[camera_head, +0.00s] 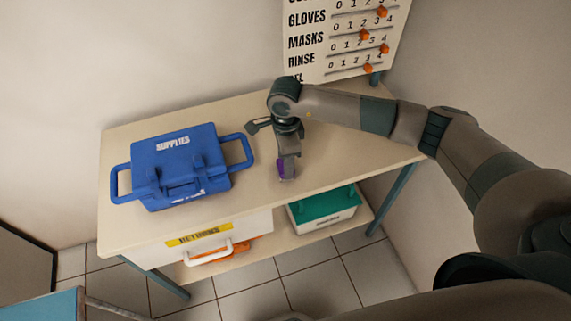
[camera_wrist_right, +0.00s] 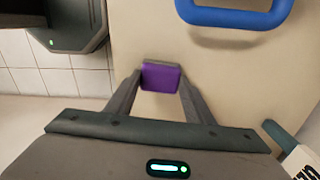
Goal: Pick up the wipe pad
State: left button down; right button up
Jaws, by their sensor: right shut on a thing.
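My right gripper (camera_head: 287,172) points down to the right of the blue supplies case. In the right wrist view my right gripper (camera_wrist_right: 160,82) has its two fingers against the sides of the purple pad and is shut on it. I cannot tell whether the pad touches the tabletop. My left gripper is in neither view.
A closed blue case (camera_head: 180,165) marked SUPPLIES stands on the table (camera_head: 245,200), left of my right gripper. A count board (camera_head: 340,40) stands behind the table.

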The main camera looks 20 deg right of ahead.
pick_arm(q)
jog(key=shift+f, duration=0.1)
pick_arm(e)
jog(key=shift+r, duration=0.1)
